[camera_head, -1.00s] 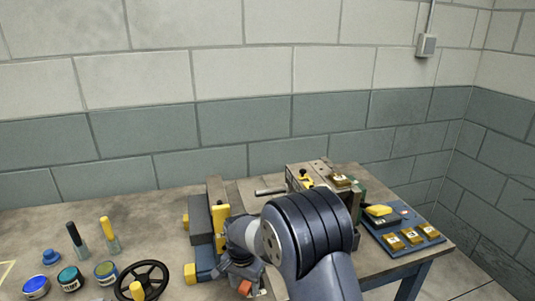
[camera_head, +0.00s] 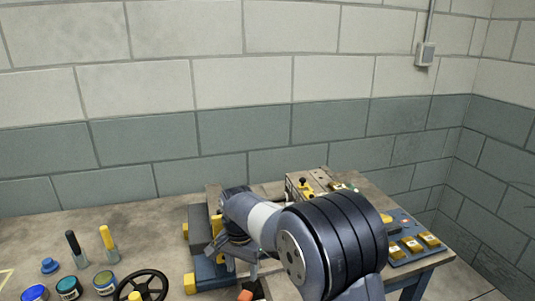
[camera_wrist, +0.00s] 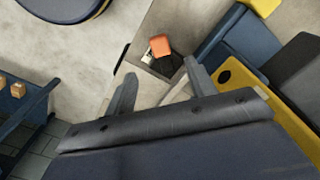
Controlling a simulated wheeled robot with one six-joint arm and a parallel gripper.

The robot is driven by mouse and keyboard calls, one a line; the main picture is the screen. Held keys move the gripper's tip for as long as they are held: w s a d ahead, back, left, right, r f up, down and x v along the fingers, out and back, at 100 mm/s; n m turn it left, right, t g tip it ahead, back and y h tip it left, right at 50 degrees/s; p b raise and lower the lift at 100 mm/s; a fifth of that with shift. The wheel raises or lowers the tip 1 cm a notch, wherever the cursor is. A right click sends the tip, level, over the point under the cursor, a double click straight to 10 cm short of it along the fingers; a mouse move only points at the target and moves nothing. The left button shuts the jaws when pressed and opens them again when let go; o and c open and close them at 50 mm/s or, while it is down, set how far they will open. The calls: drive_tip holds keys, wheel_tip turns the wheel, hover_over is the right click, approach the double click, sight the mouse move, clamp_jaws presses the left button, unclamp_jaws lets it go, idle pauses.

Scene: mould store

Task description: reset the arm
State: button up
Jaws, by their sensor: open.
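My arm reaches over the bench in the head view, with its dark ribbed joint at the front. My gripper (camera_head: 238,258) is partly hidden behind the wrist, beside the blue and yellow clamp-like block (camera_head: 202,272). In the wrist view my gripper (camera_wrist: 162,88) shows two grey fingers spread apart with nothing between them. Below and beyond the fingers, an orange-topped thing (camera_wrist: 160,45) with a dark part lies on the pale bench surface.
A black handwheel (camera_head: 150,274), several small jars (camera_head: 69,288) and two brushes or tools (camera_head: 108,242) are at the left. At the right are a metal machine block (camera_head: 307,182) and a blue panel with yellow blocks (camera_head: 411,242). A wall is behind.

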sight(248, 298)
wheel_tip(248, 298, down, 10)
drive_tip(key=shift+f, duration=0.15)
drive_tip(key=shift+d+f, duration=0.1)
drive_tip(key=shift+f, duration=0.15)
drive_tip(key=shift+s+d+n, duration=0.2)
drive_tip(key=shift+d+n, duration=0.25)
drive_tip(key=shift+n, duration=0.75)
drive_tip(key=shift+r, duration=0.1)
